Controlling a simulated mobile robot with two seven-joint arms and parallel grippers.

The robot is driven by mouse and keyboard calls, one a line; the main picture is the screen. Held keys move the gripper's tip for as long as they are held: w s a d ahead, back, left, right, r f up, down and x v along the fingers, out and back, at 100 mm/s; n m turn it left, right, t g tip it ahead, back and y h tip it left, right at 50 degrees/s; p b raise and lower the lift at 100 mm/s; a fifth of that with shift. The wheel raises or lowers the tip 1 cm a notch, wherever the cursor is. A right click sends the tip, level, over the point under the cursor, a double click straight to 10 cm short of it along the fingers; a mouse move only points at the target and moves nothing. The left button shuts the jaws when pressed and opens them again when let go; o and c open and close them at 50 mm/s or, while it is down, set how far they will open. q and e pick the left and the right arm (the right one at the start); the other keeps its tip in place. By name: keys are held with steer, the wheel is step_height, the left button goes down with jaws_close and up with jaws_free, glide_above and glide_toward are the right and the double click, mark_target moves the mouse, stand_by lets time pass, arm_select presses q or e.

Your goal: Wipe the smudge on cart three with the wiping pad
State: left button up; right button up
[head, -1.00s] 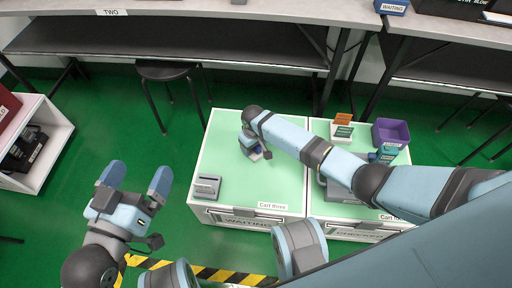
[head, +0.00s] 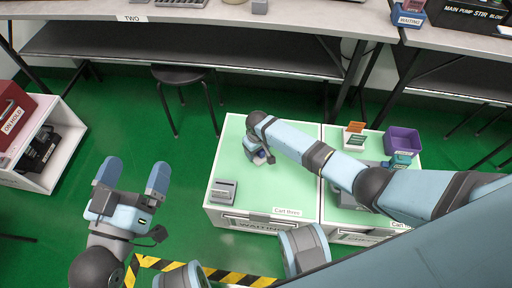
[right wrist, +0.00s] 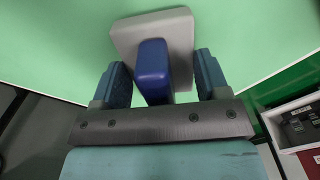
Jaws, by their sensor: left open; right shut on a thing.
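Cart three (head: 232,165) has a pale green top and a front label reading "Cart three". My right gripper (head: 262,157) is over the cart's top. In the right wrist view my right gripper (right wrist: 154,78) is shut on the blue handle of the wiping pad (right wrist: 125,37). The pad's grey plate lies at or just above the green surface; I cannot tell whether it touches. The pad (head: 260,160) is partly hidden by the gripper in the head view. No smudge can be made out. My left gripper (head: 132,178) is open and empty above the floor, left of the cart.
A grey device (head: 223,191) sits at cart three's front left. A neighbouring cart at the right holds a purple bin (head: 403,140) and an orange-and-white holder (head: 355,136). A black stool (head: 183,75) stands behind. A white shelf (head: 62,150) is at the left.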

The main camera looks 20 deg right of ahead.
steer(key=shift+r, duration=0.8)
steer(key=shift+r+p, duration=0.6)
steer(key=shift+p, duration=0.4)
steer(key=shift+r+p, duration=0.8)
steer(key=shift+p, duration=0.15)
steer(key=shift+r+p, duration=0.5)
steer(key=shift+p, duration=0.15)
steer(key=shift+r+p, duration=0.5)
steer(key=shift+p, duration=0.05)
steer(key=shift+r+p, duration=0.5)
steer(key=shift+p, duration=0.1)
arm_select(q)
steer(key=s+a+f+g+y, duration=0.1)
steer(key=a+f+g+y, duration=0.2)
steer(key=a+f+y, duration=0.1)
step_height(320, 180, down, 2)
steer(key=shift+s+a+f+n, duration=0.2)
steer(key=shift+s+a+n, duration=0.1)
steer(key=shift+a, duration=0.55)
